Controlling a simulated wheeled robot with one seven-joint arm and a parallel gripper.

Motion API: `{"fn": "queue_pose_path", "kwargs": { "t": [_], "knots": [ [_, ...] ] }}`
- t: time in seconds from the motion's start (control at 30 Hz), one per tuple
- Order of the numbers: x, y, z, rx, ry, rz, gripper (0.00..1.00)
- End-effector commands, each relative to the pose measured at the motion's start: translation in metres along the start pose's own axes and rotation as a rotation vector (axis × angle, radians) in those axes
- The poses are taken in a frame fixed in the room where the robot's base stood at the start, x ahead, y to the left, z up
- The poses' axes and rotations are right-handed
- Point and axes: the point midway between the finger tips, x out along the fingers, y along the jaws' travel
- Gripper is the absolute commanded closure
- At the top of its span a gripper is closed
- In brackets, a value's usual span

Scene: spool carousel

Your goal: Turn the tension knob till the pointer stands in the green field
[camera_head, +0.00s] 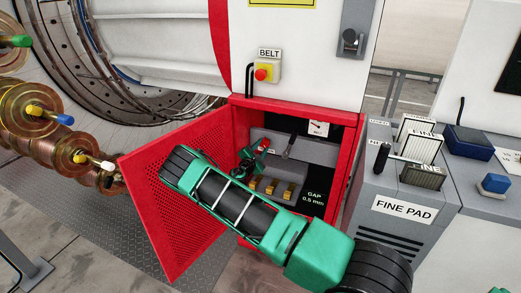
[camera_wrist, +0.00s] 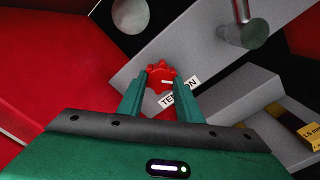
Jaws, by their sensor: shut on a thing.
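The red tension knob (camera_wrist: 161,73) has a lobed rim and a white mark, and sits on a grey panel beside a partly covered label (camera_wrist: 181,93) with the letters "TE" and "N" showing. In the head view the knob (camera_head: 264,144) is inside the open red cabinet. My gripper (camera_wrist: 161,82) is shut on the knob, one green finger on each side. In the head view my gripper (camera_head: 257,152) reaches in past the open door. A small white dial (camera_head: 318,128) shows at the cabinet's upper right; its pointer and any green field are too small to read.
The red mesh door (camera_head: 165,210) stands open left of my arm. Yellow blocks (camera_head: 271,188), a lever (camera_head: 292,145) and a "GAP 0.5 mm" sign (camera_head: 314,198) are close by in the cabinet. A grey "FINE PAD" unit (camera_head: 385,230) stands to the right.

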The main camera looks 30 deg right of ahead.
Motion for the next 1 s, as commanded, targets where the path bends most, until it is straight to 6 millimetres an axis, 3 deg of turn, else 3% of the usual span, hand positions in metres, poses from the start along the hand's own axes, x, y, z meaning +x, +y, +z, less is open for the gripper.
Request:
{"fn": "queue_pose_path", "kwargs": {
  "t": [1.0],
  "knots": [
    [0.0027,-0.0032,0.0023,0.898,-0.005,-0.007,0.90]
  ]
}}
